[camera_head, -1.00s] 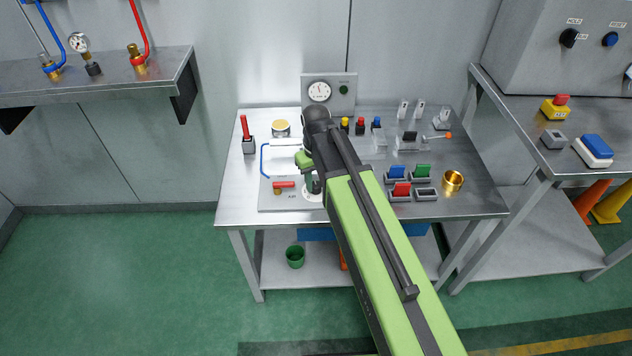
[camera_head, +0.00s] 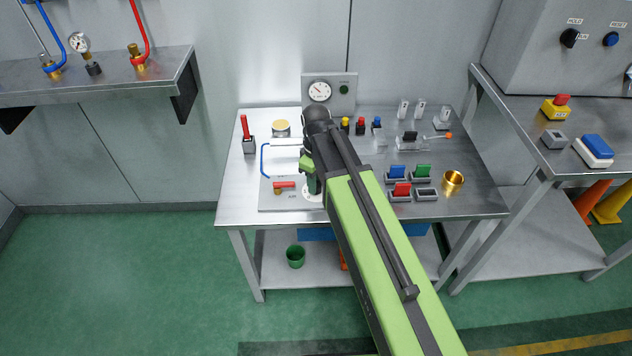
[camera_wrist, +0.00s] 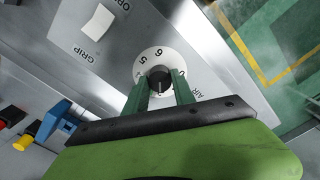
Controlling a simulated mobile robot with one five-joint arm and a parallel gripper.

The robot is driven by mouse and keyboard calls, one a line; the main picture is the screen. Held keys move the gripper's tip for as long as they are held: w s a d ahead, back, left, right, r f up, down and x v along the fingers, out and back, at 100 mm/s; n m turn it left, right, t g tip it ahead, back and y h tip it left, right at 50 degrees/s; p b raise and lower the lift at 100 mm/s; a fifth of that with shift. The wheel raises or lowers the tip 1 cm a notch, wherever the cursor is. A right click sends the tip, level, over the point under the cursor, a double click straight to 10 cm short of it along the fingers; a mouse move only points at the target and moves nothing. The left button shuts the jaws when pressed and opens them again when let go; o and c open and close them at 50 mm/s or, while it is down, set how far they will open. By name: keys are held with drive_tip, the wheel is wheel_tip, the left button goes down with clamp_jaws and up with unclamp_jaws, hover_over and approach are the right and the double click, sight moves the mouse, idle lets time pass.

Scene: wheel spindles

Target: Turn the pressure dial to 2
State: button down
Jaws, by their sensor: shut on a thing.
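The pressure dial (camera_wrist: 151,54) is a white disc with a dark centre knob (camera_wrist: 158,76), seen in the wrist view. In the head view the white dial disc (camera_head: 312,189) shows partly below my gripper (camera_head: 313,184), on the bench panel. A round gauge (camera_head: 319,91) stands on a grey backboard behind, its needle leaning to the upper left.
A white rocker switch marked GRIP and OPEN (camera_wrist: 97,22) lies near the dial. The red lever valve marked AIR (camera_head: 284,185) is just left of it.

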idle(0.3)
drive_tip(key=c, duration=1.1)
unclamp_jaws()
drive_tip(key=shift+o, duration=0.2)
wheel_tip(320, 180, up, 17)
drive_tip(key=p, duration=1.7)
drive_tip(key=shift+r, duration=0.2)
